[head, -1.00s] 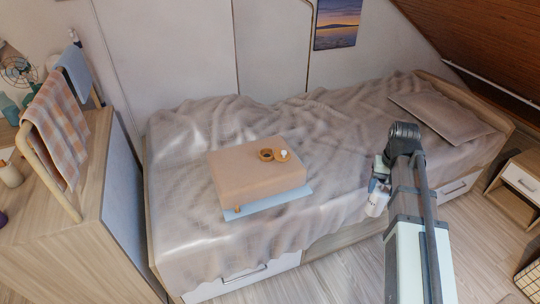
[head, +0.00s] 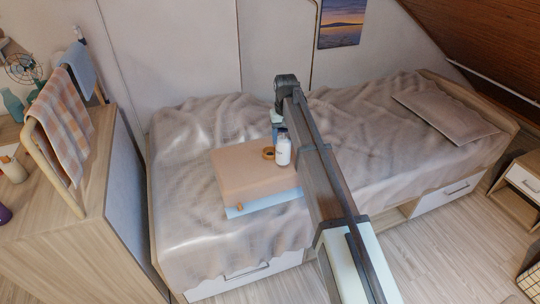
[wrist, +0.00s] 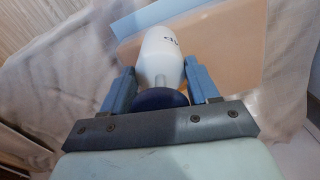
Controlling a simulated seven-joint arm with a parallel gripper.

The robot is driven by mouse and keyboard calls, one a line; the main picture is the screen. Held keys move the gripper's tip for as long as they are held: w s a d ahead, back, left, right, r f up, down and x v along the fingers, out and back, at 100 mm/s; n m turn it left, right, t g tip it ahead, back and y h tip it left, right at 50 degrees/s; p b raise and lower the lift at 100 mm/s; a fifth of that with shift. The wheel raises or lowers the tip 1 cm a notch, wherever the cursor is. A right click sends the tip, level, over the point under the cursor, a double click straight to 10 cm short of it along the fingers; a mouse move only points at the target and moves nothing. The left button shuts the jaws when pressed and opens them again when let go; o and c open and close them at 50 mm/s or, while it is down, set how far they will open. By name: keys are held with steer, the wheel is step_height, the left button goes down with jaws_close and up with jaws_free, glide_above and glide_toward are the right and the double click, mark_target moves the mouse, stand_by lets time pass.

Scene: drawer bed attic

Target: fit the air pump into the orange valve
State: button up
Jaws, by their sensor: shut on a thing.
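The air pump (head: 283,152) is a white bottle-like body with dark lettering; the wrist view shows its dark blue end (wrist: 160,99) between my fingers. My gripper (wrist: 163,84) is shut on it, with a blue finger on either side. In the head view the pump hangs upright over the right part of the tan block on the bed. The orange valve (head: 268,153) shows as a ring on the block's top, just left of the pump. The pump and arm hide the area right of the ring. I cannot tell whether pump and valve touch.
The tan block (head: 240,178) lies on a light blue sheet (head: 250,207) on the rumpled bed (head: 185,210). A pillow (head: 445,112) lies at the right end. A wooden cabinet with a towel rail (head: 45,150) stands at the left.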

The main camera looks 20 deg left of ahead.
steer(key=w+a+r, duration=0.1)
steer(key=w+a, duration=0.9)
steer(key=w, duration=0.1)
step_height(320, 180, down, 10)
steer(key=shift+s, duration=0.2)
steer(key=o, duration=1.5)
steer(key=shift+a+r, duration=0.1)
steer(key=shift+c, duration=0.2)
steer(key=shift+r, duration=0.1)
step_height(320, 180, up, 12)
